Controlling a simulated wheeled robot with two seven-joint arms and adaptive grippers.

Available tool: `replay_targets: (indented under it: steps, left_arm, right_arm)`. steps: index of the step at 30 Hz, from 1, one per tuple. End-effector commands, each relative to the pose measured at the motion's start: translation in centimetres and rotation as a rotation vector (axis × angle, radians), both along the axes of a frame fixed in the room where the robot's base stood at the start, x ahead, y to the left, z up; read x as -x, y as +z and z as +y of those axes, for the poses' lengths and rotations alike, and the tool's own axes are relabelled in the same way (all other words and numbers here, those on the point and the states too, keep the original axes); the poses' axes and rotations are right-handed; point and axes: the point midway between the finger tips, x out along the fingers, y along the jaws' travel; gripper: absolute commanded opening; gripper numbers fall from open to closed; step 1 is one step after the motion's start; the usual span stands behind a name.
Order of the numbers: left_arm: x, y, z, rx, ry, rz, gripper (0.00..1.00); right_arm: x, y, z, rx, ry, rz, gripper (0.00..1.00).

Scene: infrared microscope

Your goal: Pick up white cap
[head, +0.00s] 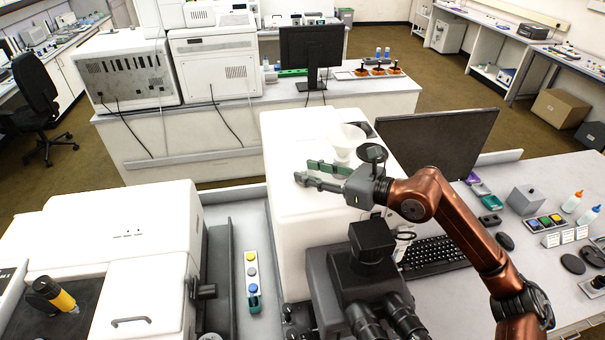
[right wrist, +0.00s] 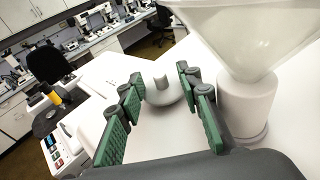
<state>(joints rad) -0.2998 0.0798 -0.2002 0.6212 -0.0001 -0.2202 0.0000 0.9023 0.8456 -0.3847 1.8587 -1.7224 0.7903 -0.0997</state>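My left gripper is not in view.
A white funnel-shaped part (head: 346,137) stands close beside the right gripper; it is large in the right wrist view (right wrist: 242,45). A dark monitor (head: 440,140) is to the right. Black eyepieces (head: 372,280) are in front, with a keyboard (head: 433,257) beside them.

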Motion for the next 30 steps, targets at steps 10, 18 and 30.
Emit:
replay_targets:
  steps: [10, 18, 30]
  left_arm:
    - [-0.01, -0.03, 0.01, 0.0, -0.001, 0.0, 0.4]
    - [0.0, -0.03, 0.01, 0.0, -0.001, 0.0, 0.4]
    - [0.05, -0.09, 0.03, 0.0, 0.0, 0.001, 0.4]
  right_arm:
    - [0.02, -0.03, -0.02, -0.001, 0.0, 0.001, 0.19]
    - [0.04, -0.02, -0.03, -0.001, 0.001, 0.001, 0.01]
    - [0.03, 0.26, -0.03, -0.001, 0.0, -0.001, 0.0]
